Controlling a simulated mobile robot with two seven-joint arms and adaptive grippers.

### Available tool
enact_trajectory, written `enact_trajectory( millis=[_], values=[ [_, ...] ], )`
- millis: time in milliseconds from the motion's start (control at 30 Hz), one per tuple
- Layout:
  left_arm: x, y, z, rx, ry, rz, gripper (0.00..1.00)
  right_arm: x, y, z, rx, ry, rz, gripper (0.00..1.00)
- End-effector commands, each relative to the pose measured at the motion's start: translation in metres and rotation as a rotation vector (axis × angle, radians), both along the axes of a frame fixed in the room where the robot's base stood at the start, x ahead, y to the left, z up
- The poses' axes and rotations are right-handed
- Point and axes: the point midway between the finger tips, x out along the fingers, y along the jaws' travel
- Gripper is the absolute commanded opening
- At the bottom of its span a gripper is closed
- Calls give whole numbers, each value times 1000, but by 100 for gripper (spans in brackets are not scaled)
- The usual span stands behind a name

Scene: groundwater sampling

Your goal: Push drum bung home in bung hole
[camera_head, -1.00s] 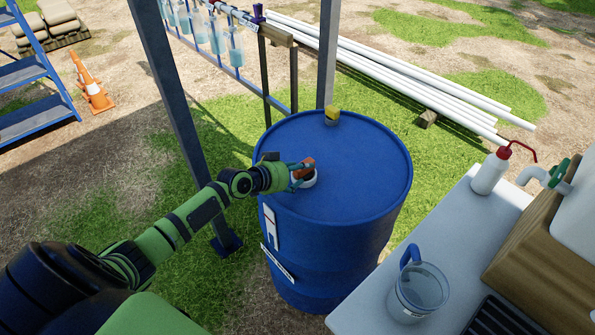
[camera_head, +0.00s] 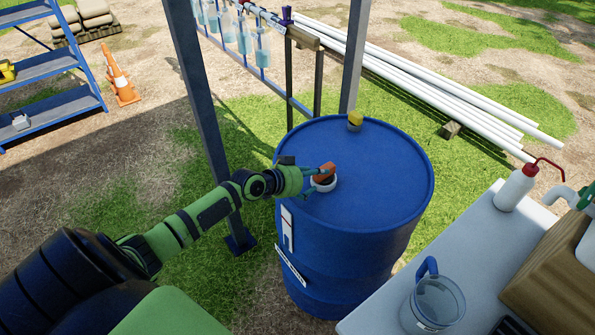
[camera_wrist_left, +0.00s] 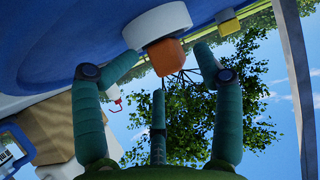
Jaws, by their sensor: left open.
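The blue drum (camera_head: 385,170) stands upright on the ground, with a white ring (camera_head: 331,186) around the bung hole on its lid. The orange bung (camera_head: 325,170) is at this ring and sticks out above it; how deep it sits is hidden. My left gripper (camera_head: 313,182) is low over the lid at the ring. In the left wrist view, its teal fingers (camera_wrist_left: 166,62) are spread apart around the orange bung (camera_wrist_left: 165,56), which meets the white ring (camera_wrist_left: 157,22), and gaps show beside the bung. My right gripper is not in view.
A yellow cap (camera_head: 355,120) stands at the lid's far edge. A grey post (camera_head: 200,100) rises left of the drum. A pale table (camera_head: 470,260) with a clear jug (camera_head: 435,302) and a wash bottle (camera_head: 514,188) is at right.

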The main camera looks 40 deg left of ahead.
Motion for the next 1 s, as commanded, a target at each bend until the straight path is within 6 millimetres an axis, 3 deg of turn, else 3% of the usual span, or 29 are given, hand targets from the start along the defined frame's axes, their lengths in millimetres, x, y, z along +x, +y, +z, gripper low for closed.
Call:
enact_trajectory(
  millis=[300, 500, 1000],
  values=[
    [-55, 17, 33, 3, -1, -4, 67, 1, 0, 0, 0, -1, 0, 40],
    [-77, 24, 47, -1, -2, -2, 67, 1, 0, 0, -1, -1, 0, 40],
    [-86, 27, 55, -4, -5, -1, 67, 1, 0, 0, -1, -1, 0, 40]
  ],
)
